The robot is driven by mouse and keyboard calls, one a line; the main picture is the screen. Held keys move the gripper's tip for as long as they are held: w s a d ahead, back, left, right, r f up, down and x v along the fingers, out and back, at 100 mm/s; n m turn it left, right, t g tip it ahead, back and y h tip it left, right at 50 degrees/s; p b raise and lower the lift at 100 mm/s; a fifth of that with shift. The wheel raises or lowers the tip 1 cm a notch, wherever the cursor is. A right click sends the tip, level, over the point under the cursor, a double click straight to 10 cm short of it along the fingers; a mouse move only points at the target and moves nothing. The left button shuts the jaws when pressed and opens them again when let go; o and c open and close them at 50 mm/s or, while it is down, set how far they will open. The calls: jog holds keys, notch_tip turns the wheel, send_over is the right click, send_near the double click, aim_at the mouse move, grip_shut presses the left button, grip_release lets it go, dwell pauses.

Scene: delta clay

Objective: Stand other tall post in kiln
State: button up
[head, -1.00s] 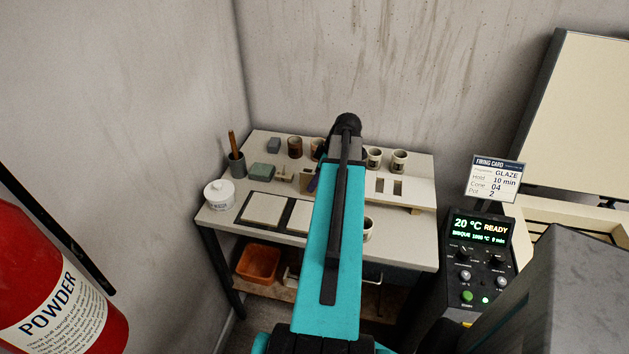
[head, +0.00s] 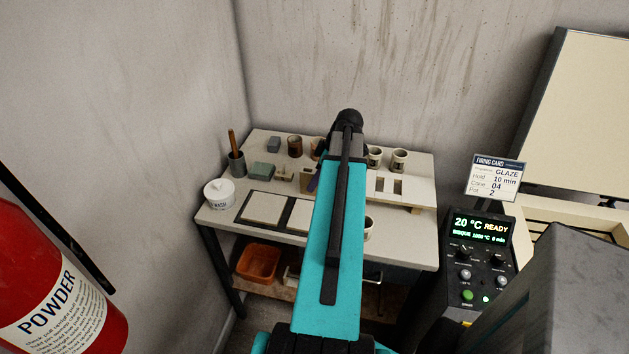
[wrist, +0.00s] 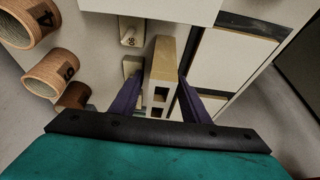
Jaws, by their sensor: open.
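In the wrist view, a tan post (wrist: 163,62) with square openings at its near end lies between the two purple fingers of my gripper (wrist: 160,97). The jaws are open, one finger on each side of the post; I cannot tell whether either touches it. Two smaller pale posts (wrist: 131,32) are to its left. In the head view, my arm hides most of the gripper; one purple finger shows beside a pale post (head: 306,181) on the table (head: 240,215). The kiln (head: 570,222) is at the right, its lid (head: 585,115) raised.
Kiln shelves (head: 264,208) lie at the table's front left. A slotted pale board (head: 412,192) lies to the right, with cups (head: 399,160) behind it. The kiln controller (head: 482,250) stands between table and kiln.

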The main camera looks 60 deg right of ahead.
jog(key=b+v, duration=0.2)
jog(key=v, duration=0.9)
jog(key=shift+r, duration=0.2)
dwell(0.6)
